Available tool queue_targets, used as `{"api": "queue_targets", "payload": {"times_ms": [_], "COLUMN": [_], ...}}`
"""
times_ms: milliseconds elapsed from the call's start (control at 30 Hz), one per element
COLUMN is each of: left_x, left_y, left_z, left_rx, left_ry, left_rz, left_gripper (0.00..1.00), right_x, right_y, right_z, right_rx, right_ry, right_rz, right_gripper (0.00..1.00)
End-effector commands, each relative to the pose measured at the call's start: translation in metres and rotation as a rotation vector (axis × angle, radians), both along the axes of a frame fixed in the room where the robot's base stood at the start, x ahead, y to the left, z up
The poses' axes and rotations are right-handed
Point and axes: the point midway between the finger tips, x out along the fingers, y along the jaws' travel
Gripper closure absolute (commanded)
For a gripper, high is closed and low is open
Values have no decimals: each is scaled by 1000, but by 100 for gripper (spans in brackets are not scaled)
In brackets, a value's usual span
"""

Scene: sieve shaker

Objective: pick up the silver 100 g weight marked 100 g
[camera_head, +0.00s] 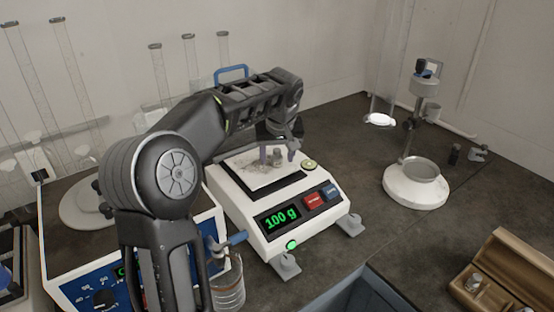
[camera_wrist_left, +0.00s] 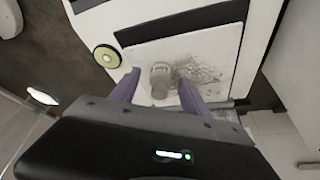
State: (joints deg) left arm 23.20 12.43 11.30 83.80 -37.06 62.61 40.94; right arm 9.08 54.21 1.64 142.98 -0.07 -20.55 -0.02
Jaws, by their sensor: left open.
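The silver weight (camera_head: 277,156) stands on the pan of the white balance (camera_head: 235,204), whose display reads 100 g. The marking on the weight cannot be read. My left gripper (camera_head: 278,159) is open over the pan, with its purple fingers on either side of the weight. In the left wrist view the weight (camera_wrist_left: 160,80) is between the two spread fingertips, with a visible gap on each side. My right gripper is not in view.
A wooden box (camera_head: 512,262) with metal weights lies at the lower right. A white-based stand (camera_head: 417,190) is behind it. A glass beaker (camera_head: 228,286) stands in front of the balance. Tall glass cylinders (camera_head: 64,65) rise at the back left. Grey powder or marks show on the pan.

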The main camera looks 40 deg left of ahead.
Motion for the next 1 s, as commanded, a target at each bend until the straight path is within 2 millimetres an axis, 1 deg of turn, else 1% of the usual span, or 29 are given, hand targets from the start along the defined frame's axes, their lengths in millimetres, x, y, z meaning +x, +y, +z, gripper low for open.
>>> {"api": "queue_targets", "payload": {"times_ms": [400, 467, 1000], "left_x": [0, 0, 0], "left_y": [0, 0, 0], "left_z": [1, 1, 1], "left_rx": [0, 0, 0], "left_ry": [0, 0, 0], "left_rz": [0, 0, 0], "left_gripper": [46, 50, 94], "right_x": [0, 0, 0], "right_y": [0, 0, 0], "right_z": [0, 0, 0], "right_rx": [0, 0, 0], "right_ry": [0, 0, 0], "right_rz": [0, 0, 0], "right_gripper": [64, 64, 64]}}
